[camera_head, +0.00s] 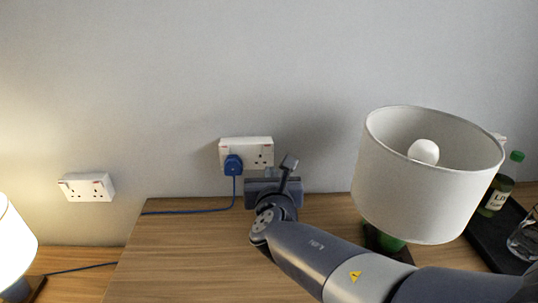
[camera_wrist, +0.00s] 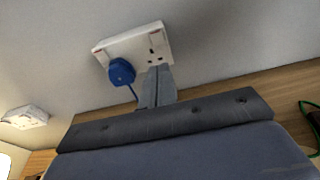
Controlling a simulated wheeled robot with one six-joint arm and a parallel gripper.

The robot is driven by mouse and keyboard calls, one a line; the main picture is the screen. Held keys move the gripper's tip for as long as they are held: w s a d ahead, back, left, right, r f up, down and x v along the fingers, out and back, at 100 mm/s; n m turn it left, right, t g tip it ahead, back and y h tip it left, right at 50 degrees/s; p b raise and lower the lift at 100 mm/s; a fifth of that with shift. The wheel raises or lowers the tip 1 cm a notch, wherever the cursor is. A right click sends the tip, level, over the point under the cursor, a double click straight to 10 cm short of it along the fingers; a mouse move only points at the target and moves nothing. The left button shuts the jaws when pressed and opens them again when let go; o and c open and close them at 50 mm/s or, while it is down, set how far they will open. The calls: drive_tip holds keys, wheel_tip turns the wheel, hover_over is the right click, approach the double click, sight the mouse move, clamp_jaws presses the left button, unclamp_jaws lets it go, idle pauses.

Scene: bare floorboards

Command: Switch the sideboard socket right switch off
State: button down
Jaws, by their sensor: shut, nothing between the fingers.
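The sideboard socket (camera_head: 246,147) is a white double wall socket just above the wooden top. It also shows in the wrist view (camera_wrist: 133,45). A blue plug (camera_head: 233,165) fills its left outlet; the right outlet is empty. The right switch (camera_wrist: 153,33) is a small rocker on the upper right of the plate; its position is too small to tell. My gripper (camera_wrist: 159,70) is shut and empty, its fingertips at the plate's lower right edge, below the right switch. In the head view my gripper (camera_head: 269,173) is partly hidden by my wrist.
A lamp with a white shade (camera_head: 430,190) stands to the right, close to my arm. A black tray (camera_head: 478,242) holds a green-capped bottle (camera_head: 496,196). Another double socket (camera_head: 87,188) is on the wall at left, above a lit lamp (camera_head: 15,245). A blue cable (camera_head: 190,211) runs left along the sideboard (camera_head: 180,250).

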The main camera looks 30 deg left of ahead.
sight(268, 149)
drive_tip(key=x, duration=0.6)
drive_tip(key=r+p+x, duration=0.1)
drive_tip(key=x, duration=0.1)
drive_tip(key=shift+w+a, duration=0.25)
drive_tip(key=shift+w, duration=0.2)
drive_tip(key=shift+r+p, duration=0.15)
drive_tip(key=shift+p, duration=0.15)
drive_tip(key=shift+w+a+r+p, duration=0.15)
drive_tip(key=shift+r+p, duration=0.15)
drive_tip(key=shift+p, duration=0.7)
drive_tip(key=shift+f+g, duration=0.25)
drive_tip(key=shift+g, duration=0.05)
